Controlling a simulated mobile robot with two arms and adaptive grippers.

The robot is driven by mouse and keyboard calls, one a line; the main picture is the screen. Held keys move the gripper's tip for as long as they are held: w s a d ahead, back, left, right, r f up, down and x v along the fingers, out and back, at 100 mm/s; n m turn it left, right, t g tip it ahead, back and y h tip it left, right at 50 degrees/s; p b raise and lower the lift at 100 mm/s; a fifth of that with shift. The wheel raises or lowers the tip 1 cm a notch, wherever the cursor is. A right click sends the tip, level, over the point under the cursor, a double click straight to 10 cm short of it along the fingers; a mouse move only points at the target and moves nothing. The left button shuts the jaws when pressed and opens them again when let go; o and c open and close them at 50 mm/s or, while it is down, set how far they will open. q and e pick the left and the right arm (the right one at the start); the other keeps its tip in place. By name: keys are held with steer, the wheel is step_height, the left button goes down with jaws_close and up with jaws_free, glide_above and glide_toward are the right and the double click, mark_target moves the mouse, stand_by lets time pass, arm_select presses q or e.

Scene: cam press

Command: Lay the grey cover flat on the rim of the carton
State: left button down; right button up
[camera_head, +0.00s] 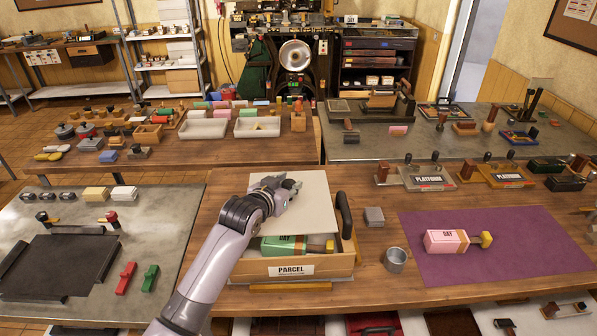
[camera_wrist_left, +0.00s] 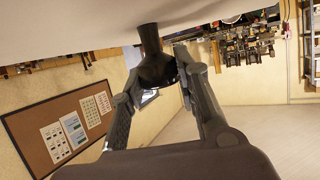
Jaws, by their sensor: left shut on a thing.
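The grey cover (camera_head: 310,217) is a pale flat panel over the back part of the carton (camera_head: 333,268), a wooden box labelled PARCEL. The carton's front part is uncovered, and a green block (camera_head: 283,244) shows inside. My left gripper (camera_head: 288,190) is above the cover and shut on its dark knob (camera_wrist_left: 155,68). The left wrist view shows the knob between the two fingers (camera_wrist_left: 160,85), against the cover's pale face (camera_wrist_left: 70,25). I cannot tell whether the cover touches the rim. My right gripper is not in view.
A black curved handle (camera_head: 345,213) stands at the carton's right side. A grey block (camera_head: 374,216) and a metal cup (camera_head: 395,260) are to the right. A pink block (camera_head: 446,242) lies on a purple mat (camera_head: 520,270). A yellow strip (camera_head: 290,287) lies before the carton.

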arm_select(q)
steer(key=shift+w+d+f, duration=0.15)
steer(key=shift+w+d, duration=0.15)
steer(key=shift+s+a, duration=0.15)
steer(key=shift+s, duration=0.05)
steer(key=shift+s+a+b, duration=0.4)
steer(key=shift+s+b, duration=0.35)
steer(key=shift+d+f+b, duration=0.1)
steer(key=shift+f+b, duration=0.7)
steer(key=shift+f, duration=0.1)
steer(key=shift+w+d+f+b, duration=0.1)
steer(key=shift+w+f+b, duration=0.1)
steer(key=shift+f+b, duration=0.25)
steer(key=shift+w+d+f+b, duration=0.15)
steer(key=shift+f+b, duration=0.2)
steer(key=shift+f, duration=0.2)
steer(key=shift+s+a+f+b, duration=0.1)
steer(key=shift+f+b, duration=0.1)
steer(key=shift+f, duration=0.15)
steer(key=shift+s+a+f+b, duration=0.1)
steer(key=shift+f+b, duration=0.05)
steer(key=shift+f, duration=0.2)
steer(key=shift+w+f, duration=0.1)
steer(key=shift+f, duration=0.1)
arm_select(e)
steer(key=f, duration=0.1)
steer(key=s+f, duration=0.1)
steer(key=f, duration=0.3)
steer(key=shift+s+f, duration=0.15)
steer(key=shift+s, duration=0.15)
